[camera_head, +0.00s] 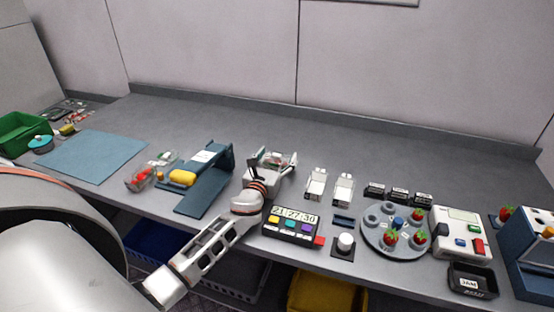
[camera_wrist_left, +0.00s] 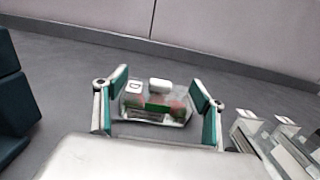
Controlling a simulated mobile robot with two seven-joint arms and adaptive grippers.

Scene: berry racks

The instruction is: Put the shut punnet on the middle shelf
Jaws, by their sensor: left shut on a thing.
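A small clear punnet (camera_head: 277,157) with red berries and a green and white label sits between the fingers of my left gripper (camera_head: 268,163). I cannot clearly make out a middle shelf. A dark blue stand (camera_head: 218,178) with a sloping part is left of my left gripper, and its edge shows in the left wrist view (camera_wrist_left: 14,105). My right gripper is not in view.
Two white-topped holders (camera_head: 316,184), a button panel (camera_head: 292,224) and a round grey tray (camera_head: 374,236) are to the right. The counter behind my gripper is clear.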

